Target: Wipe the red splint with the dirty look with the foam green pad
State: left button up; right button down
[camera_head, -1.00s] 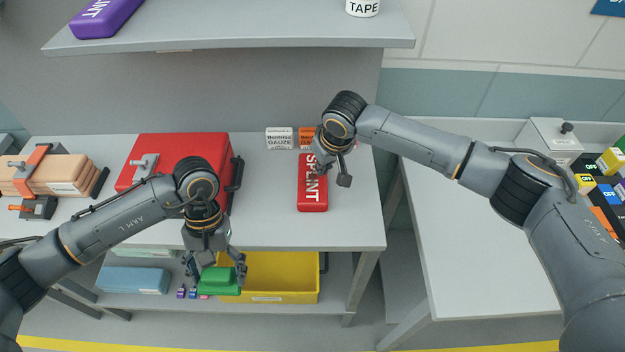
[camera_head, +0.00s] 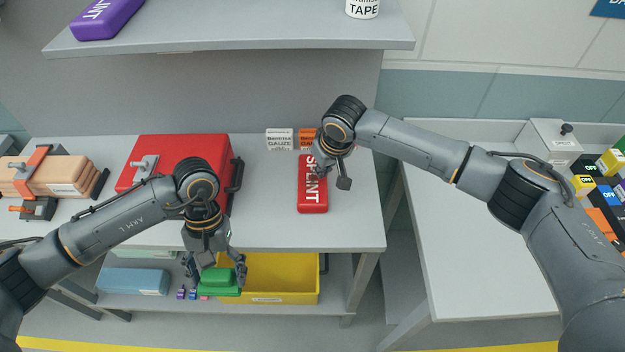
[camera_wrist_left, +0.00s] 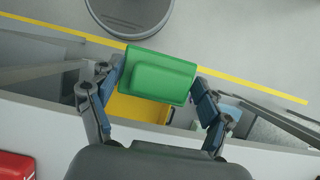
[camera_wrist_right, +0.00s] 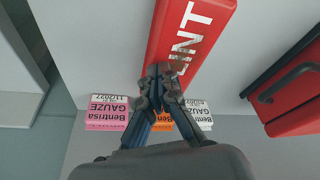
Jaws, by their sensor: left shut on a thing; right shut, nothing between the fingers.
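The red splint (camera_head: 313,196) lies on the grey table, its label facing up. In the right wrist view, the red splint (camera_wrist_right: 196,40) shows a brownish smudge beside its white letters. My right gripper (camera_head: 335,178) is shut and empty, its fingertips over the splint; in the right wrist view the gripper (camera_wrist_right: 160,72) overlaps the splint, and I cannot tell whether it touches. My left gripper (camera_head: 217,275) is shut on the foam green pad (camera_head: 218,281), held in front of the table edge. The green pad (camera_wrist_left: 160,75) sits between both fingers in the left wrist view.
A red case (camera_head: 180,150) stands left of the splint. Gauze boxes (camera_head: 279,138) stand behind the splint. A yellow bin (camera_head: 285,278) and a blue box (camera_head: 133,281) sit on the lower shelf. A purple splint (camera_head: 105,18) lies on the upper shelf. Table space between case and splint is clear.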

aim_at(323, 179)
pick_arm(q)
jog(key=shift+r+p, duration=2.95)
jog(key=shift+r, duration=0.25)
pick_arm(e)
jog(key=shift+r, duration=2.8)
